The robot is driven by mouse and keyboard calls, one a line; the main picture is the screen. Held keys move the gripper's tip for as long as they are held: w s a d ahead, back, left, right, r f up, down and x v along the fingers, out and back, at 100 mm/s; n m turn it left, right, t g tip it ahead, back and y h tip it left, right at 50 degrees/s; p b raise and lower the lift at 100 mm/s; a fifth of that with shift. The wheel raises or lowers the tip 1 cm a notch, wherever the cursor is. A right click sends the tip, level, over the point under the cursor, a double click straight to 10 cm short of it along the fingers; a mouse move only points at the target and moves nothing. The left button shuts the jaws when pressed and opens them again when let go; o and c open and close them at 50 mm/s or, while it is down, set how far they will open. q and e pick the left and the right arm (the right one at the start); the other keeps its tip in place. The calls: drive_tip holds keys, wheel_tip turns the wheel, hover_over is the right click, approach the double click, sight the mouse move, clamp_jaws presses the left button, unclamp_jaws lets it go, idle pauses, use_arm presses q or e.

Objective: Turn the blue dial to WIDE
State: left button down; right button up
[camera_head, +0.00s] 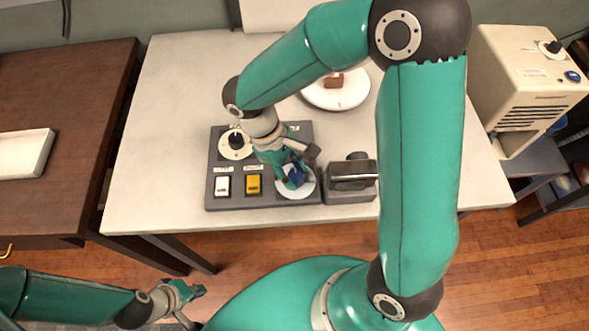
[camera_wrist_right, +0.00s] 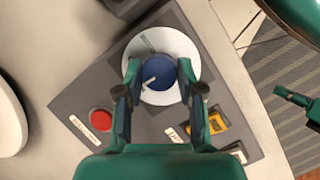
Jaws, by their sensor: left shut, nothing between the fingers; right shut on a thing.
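The blue dial (camera_wrist_right: 160,74) sits on a round white plate (camera_wrist_right: 186,50) on the grey control panel (camera_head: 225,203). In the right wrist view a short white mark on the dial points to the lower left. A grey mark shows on the plate's upper left; I cannot read a WIDE label. My right gripper (camera_wrist_right: 158,78) is shut on the dial, one finger on each side. In the head view the dial (camera_head: 297,179) is partly hidden by that gripper. My left gripper (camera_head: 194,303) is shut and empty, low at the left, away from the panel.
The panel also has a white switch (camera_head: 222,186), a yellow switch (camera_head: 253,184), a black knob (camera_head: 236,141) and a red button (camera_wrist_right: 101,119). A grey metal-topped block (camera_head: 352,180) stands right of the panel. A plate (camera_head: 340,96) with a brown piece lies behind.

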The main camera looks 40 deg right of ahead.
drive_tip(key=o, duration=1.1)
drive_tip(key=shift+s, duration=0.25)
drive_tip(key=shift+o, duration=0.2)
drive_tip(key=shift+w, duration=0.1)
drive_tip(key=shift+w+r, duration=0.1)
drive_tip(key=shift+w+r, duration=0.1)
drive_tip(key=shift+r, duration=0.1)
drive_tip(key=v, duration=1.1)
drive_tip(key=shift+a+r, duration=0.1)
